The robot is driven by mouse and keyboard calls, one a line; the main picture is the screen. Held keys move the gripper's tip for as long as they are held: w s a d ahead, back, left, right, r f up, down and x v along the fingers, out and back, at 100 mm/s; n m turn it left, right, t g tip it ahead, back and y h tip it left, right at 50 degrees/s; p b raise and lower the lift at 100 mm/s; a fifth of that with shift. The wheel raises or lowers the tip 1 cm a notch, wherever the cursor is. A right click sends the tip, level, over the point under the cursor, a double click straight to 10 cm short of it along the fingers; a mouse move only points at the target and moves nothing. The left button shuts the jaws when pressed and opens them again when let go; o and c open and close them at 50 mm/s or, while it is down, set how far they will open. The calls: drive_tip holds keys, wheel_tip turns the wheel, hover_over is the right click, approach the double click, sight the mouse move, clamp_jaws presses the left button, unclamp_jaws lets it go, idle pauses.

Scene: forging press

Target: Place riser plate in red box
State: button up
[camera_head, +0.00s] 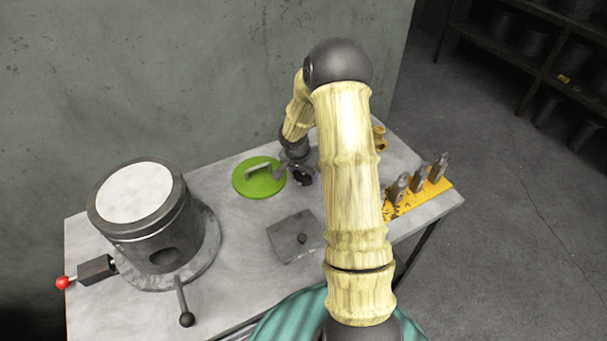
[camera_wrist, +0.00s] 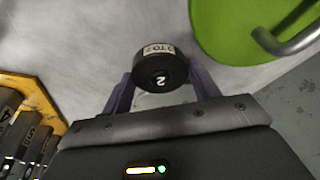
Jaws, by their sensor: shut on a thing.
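My gripper (camera_wrist: 160,88) has its two purple fingers on either side of a black round piece (camera_wrist: 160,72) marked "2", with a pale label on its side, and is shut on it. The piece is above the grey table top. In the head view my gripper (camera_head: 303,178) is beside the green disc, to its right, and the held piece is a small dark shape there. I cannot tell whether this piece is the riser plate. No red box shows in either view.
A green disc with a handle (camera_head: 251,182) lies on the table (camera_head: 235,250). A grey square plate with a knob (camera_head: 288,231) lies nearer. A round press (camera_head: 150,225) with levers stands left. A yellow rack (camera_head: 432,194) with several upright tools is right. Shelves (camera_head: 530,72) stand beyond.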

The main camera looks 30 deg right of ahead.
sight(303, 174)
wheel_tip(303, 174, up, 10)
idle(0.4)
drive_tip(key=shift+f, duration=0.2)
idle(0.4)
